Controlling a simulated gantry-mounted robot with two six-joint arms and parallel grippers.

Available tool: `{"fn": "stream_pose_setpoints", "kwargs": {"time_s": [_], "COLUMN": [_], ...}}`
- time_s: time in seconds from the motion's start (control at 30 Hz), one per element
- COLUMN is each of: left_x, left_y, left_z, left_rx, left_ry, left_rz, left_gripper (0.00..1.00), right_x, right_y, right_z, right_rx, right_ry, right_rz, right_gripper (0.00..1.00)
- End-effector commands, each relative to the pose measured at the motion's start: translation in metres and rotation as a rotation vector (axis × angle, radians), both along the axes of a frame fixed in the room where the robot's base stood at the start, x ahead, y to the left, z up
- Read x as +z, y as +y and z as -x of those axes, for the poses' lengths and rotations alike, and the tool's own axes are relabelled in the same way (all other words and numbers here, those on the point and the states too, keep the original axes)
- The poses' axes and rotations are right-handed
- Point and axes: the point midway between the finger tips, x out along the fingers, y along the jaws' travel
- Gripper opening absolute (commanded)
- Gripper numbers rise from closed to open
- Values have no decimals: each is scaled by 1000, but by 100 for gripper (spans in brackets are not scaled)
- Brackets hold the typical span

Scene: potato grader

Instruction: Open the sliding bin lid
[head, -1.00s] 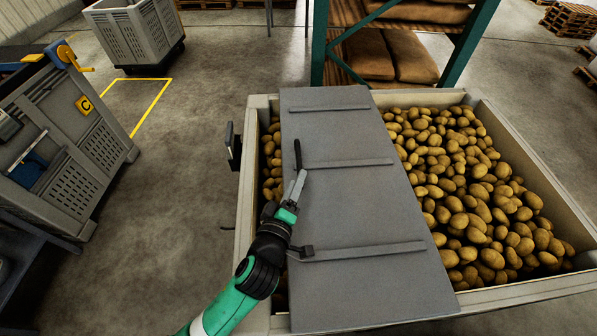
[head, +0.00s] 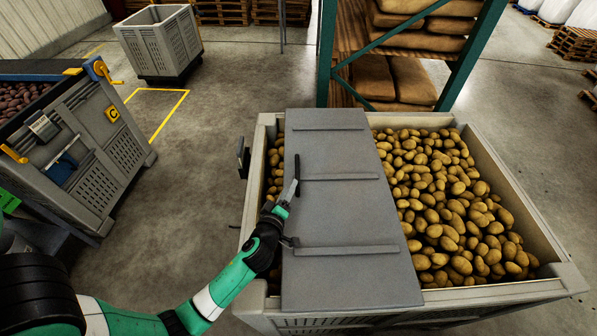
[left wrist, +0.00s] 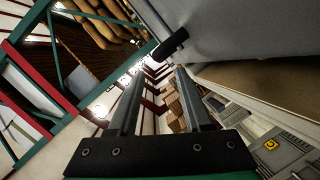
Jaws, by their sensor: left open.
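The sliding lid (head: 340,222) is a flat grey panel with cross ribs. It lies across the left and middle part of a large bin (head: 531,212) full of potatoes. A short black handle (head: 297,170) stands at the lid's left edge; the left wrist view shows a black bar (left wrist: 171,44) beyond my fingertips. My left gripper (head: 290,190) is open at the lid's left edge, just on the near side of the handle. In the left wrist view the gap between its fingers (left wrist: 156,80) looks empty. Whether a finger touches the handle cannot be told. My right gripper is out of view.
Potatoes (head: 445,200) lie uncovered right of the lid, with a narrow strip at its left. A teal rack (head: 466,55) with sacks stands behind the bin. A grey crate (head: 95,160) is at left, another bin (head: 160,42) at back left. Floor between is clear.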

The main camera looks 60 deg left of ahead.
Motion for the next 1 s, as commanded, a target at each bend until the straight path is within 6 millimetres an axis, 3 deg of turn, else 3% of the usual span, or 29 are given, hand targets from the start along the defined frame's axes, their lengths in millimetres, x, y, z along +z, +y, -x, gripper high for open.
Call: {"fn": "stream_pose_setpoints", "kwargs": {"time_s": [0.2, 0.4, 0.77, 1.0], "left_x": [-10, -18, -19, -19], "left_y": [37, 60, 66, 66], "left_z": [-34, -57, -63, -63], "left_rx": [3, 1, 0, 0], "left_ry": [-2, -1, -1, -1], "left_rz": [0, 0, 0, 0], "left_gripper": [50, 50, 50, 10], "right_x": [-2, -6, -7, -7], "right_y": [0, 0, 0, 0], "right_z": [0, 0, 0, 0], "right_rx": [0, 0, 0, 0], "right_ry": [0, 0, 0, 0], "right_rz": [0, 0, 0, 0], "right_gripper": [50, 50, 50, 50]}}
